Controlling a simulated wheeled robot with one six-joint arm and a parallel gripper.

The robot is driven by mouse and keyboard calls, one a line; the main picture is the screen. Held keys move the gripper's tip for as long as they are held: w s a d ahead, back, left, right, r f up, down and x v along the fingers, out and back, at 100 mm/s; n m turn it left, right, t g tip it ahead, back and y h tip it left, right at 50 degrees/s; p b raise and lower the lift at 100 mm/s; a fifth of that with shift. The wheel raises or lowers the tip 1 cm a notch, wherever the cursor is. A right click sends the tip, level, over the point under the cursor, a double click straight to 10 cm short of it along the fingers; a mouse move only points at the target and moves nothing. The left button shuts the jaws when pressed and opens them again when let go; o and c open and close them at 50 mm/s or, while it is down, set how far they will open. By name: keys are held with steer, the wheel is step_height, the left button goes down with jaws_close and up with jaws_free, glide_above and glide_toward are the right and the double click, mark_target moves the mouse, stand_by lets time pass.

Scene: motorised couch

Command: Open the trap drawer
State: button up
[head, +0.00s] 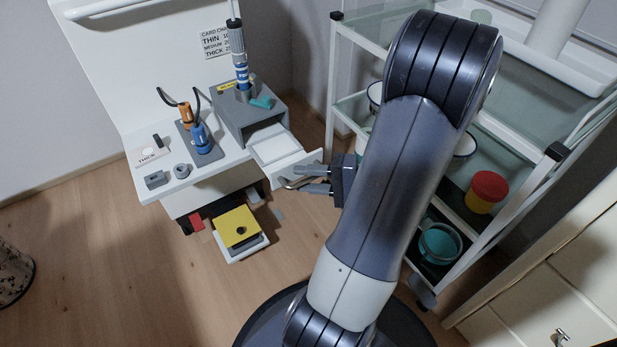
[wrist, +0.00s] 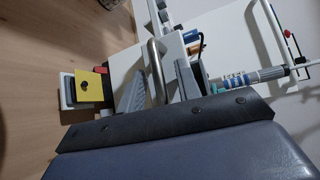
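The white trap drawer (head: 272,148) stands partly out of the grey box (head: 243,112) on the right of the white bench, its inside showing pale and empty. Its metal bar handle (head: 290,183) is on its front and also shows in the wrist view (wrist: 157,72). My gripper (head: 306,178) is at the handle, its two grey fingers apart. In the wrist view, one finger of my gripper (wrist: 158,86) is on each side of the bar, with a gap visible on the right side. Contact with the bar is unclear.
A blue-and-white cylinder (head: 240,72) stands on the grey box. Orange and blue plugs (head: 199,138) stand on the bench. Below is a yellow-topped block (head: 238,228). A glass-shelved trolley (head: 335,85) stands right, behind my arm.

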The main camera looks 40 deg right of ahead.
steer(key=p+v, duration=0.2)
steer(key=v, duration=0.9)
steer(key=shift+w+f, duration=0.15)
steer(key=b+x, duration=0.2)
steer(key=x, duration=0.8)
steer(key=shift+w+a, duration=0.3)
